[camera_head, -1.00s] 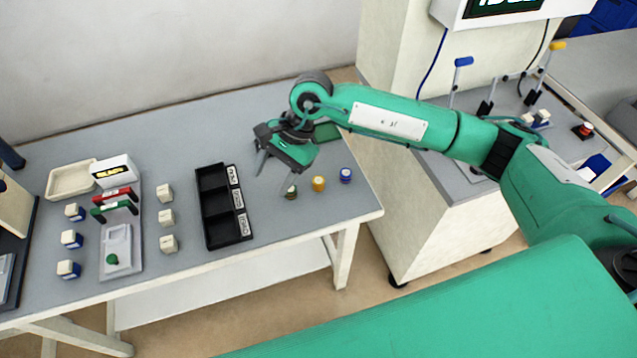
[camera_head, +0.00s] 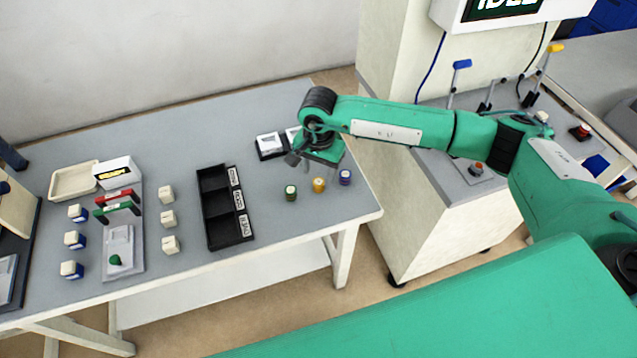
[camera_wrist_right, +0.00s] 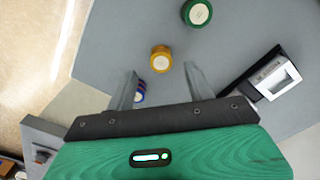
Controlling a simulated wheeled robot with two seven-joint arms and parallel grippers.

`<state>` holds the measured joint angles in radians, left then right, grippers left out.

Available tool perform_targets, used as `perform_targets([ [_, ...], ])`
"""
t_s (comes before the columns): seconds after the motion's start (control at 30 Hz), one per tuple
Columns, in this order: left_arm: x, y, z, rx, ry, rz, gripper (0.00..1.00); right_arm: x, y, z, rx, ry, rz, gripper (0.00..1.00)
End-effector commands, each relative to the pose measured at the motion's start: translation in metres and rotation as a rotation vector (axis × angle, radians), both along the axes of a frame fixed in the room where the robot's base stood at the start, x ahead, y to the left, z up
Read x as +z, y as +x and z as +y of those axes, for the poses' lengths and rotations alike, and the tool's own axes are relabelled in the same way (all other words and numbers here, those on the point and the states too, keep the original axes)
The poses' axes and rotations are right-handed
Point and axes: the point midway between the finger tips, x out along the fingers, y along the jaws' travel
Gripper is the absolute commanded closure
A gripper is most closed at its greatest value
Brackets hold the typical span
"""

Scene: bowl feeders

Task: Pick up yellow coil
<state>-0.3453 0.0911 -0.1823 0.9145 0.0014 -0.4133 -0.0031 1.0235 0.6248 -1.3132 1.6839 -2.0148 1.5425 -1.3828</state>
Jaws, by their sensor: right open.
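The yellow coil (camera_head: 319,185) stands on the grey table between a green coil (camera_head: 291,193) and a blue coil (camera_head: 345,177). My right gripper (camera_head: 322,164) is above and just behind the coils in the head view, its fingers mostly hidden there. In the right wrist view the gripper (camera_wrist_right: 160,75) is open and empty. The yellow coil (camera_wrist_right: 161,59) shows just beyond the fingertips, roughly midway between them. The green coil (camera_wrist_right: 197,13) is further off to the upper right, and the blue coil (camera_wrist_right: 139,93) is partly hidden behind the left finger. My left gripper does not show.
A black three-slot tray (camera_head: 226,208) with white labels lies left of the coils. White-topped blocks (camera_head: 269,145) sit behind the gripper. Further left are white cubes (camera_head: 168,219) and a grey fixture (camera_head: 118,252). The table's right edge is near the blue coil.

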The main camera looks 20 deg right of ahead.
Motion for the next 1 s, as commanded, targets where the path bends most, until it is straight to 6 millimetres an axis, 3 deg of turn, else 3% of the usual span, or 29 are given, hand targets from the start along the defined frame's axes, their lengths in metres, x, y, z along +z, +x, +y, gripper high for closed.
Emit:
perform_targets([
  [0.3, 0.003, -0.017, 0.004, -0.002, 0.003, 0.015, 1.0, -0.042, 0.001, 0.001, 0.0, 0.001, 0.002, 0.46],
  [0.57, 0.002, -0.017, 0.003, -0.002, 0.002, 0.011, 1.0, -0.048, 0.001, 0.001, 0.0, 0.001, 0.001, 0.46],
  [0.63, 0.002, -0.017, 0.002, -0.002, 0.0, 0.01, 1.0, -0.048, 0.001, 0.001, 0.0, 0.001, 0.001, 0.54],
  [0.83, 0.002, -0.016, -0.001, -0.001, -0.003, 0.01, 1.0, -0.048, 0.002, 0.001, 0.0, 0.001, 0.001, 0.94],
  [1.0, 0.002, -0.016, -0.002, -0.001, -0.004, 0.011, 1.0, -0.047, 0.002, 0.001, 0.0, 0.001, 0.001, 0.95],
])
